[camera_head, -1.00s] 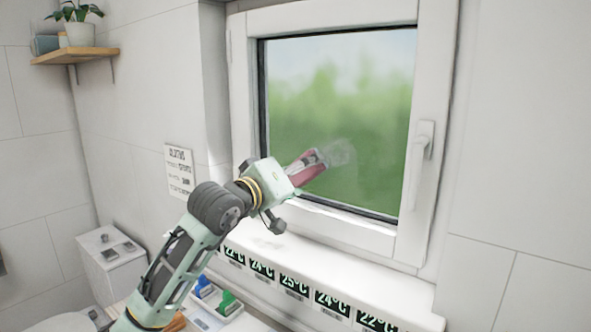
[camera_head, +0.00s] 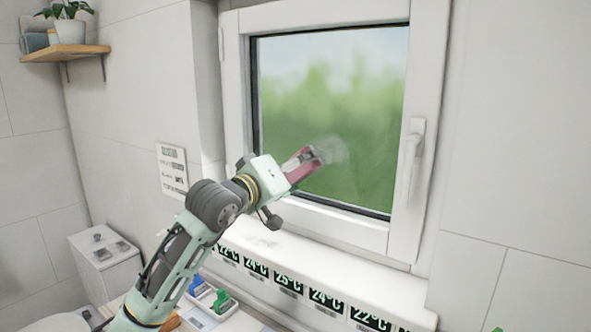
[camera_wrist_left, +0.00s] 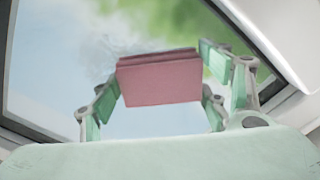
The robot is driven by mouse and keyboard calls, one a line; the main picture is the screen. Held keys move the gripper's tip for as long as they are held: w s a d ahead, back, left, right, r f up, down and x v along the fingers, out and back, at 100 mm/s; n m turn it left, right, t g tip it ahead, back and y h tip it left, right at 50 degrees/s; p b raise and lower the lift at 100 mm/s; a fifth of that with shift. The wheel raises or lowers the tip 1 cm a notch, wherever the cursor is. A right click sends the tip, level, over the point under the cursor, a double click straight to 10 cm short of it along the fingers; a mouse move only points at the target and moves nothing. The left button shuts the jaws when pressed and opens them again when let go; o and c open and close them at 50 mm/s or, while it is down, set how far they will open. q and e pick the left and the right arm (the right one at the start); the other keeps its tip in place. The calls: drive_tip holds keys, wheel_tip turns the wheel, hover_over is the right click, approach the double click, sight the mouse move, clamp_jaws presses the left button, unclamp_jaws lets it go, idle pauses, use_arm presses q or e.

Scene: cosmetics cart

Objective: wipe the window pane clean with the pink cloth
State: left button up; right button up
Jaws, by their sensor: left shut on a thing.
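The window pane (camera_head: 350,90) fills the white frame, with blurred green and pale sky behind it. A whitish hazy smudge (camera_head: 332,150) lies on its lower middle part. My left gripper (camera_head: 306,160) is in front of the lower pane, shut on the folded pink cloth (camera_head: 297,173). In the left wrist view the pink cloth (camera_wrist_left: 160,82) sits between the green fingers, with grey-white haze on the glass beyond it. I cannot tell whether the cloth touches the glass. My right gripper is not in view.
The window handle (camera_head: 412,160) is on the right of the frame. Below is a white sill (camera_head: 330,270) with a row of temperature displays (camera_head: 290,281) under it. Blue and green items in a tray (camera_head: 213,299) lie near my left arm. A plant shelf (camera_head: 65,53) is upper left.

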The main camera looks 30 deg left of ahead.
use_arm(q)
drive_tip(key=shift+w, duration=0.6)
drive_tip(key=shift+d, duration=0.2)
